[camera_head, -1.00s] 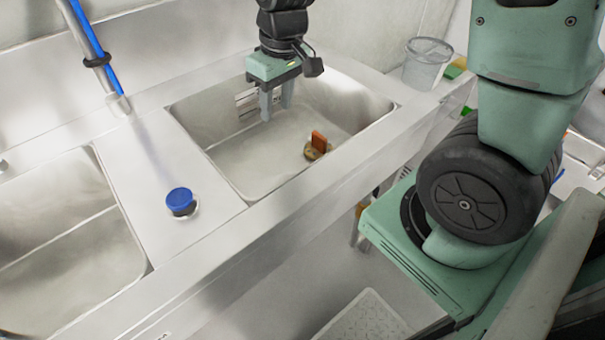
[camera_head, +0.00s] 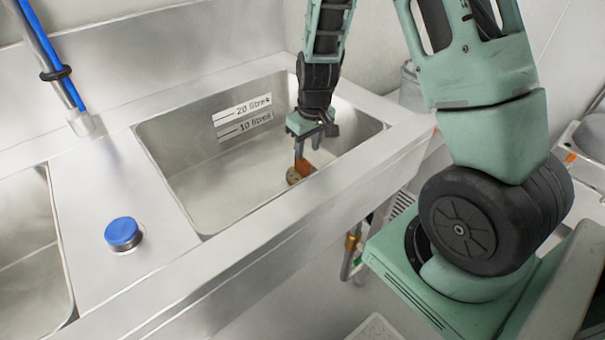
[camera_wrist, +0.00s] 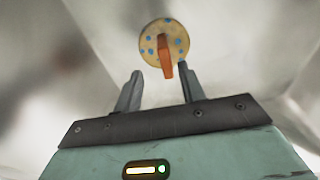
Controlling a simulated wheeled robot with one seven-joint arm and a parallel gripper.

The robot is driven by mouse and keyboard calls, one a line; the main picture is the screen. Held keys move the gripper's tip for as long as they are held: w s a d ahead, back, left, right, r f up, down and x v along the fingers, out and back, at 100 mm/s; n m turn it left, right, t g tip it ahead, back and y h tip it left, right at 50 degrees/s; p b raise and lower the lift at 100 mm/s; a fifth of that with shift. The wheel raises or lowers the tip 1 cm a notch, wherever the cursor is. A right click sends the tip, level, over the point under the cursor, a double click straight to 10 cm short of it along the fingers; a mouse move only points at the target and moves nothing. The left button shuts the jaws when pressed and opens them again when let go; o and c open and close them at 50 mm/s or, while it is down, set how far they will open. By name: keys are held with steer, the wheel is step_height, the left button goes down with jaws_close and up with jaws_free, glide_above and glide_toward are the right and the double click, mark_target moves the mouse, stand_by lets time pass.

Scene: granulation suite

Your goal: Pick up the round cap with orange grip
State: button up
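The round cap (camera_wrist: 151,46) is a tan disc with blue dots and an upright orange grip (camera_wrist: 166,58) across it. In the head view the cap (camera_head: 293,176) lies in the right sink basin, near its front wall, with the orange grip (camera_head: 304,169) beside a finger of my gripper. My gripper (camera_wrist: 157,78) is open in the wrist view, its two grey fingers apart. The lower end of the orange grip shows between the fingertips, nearer the right one; I cannot tell whether they touch. In the head view my gripper (camera_head: 299,150) reaches down into the basin and partly hides the grip.
The sink basin (camera_head: 190,190) has steel walls around the cap, with litre marks on the back wall. A blue-topped knob (camera_head: 122,233) stands on the ledge left of it. A blue-striped pipe (camera_head: 47,50) rises at the back left. The basin's left part is clear.

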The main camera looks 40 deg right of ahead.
mark_target(302, 168)
steer(key=shift+w+a+f, duration=0.15)
steer(key=shift+w+f, duration=0.05)
steer(key=shift+f, duration=0.75)
steer(key=shift+w+a+f, duration=0.15)
steer(key=shift+f, duration=0.75)
steer(key=shift+w+a+f, duration=0.15)
steer(key=shift+w+f, duration=0.05)
steer(key=shift+f, duration=0.75)
jaws_close()
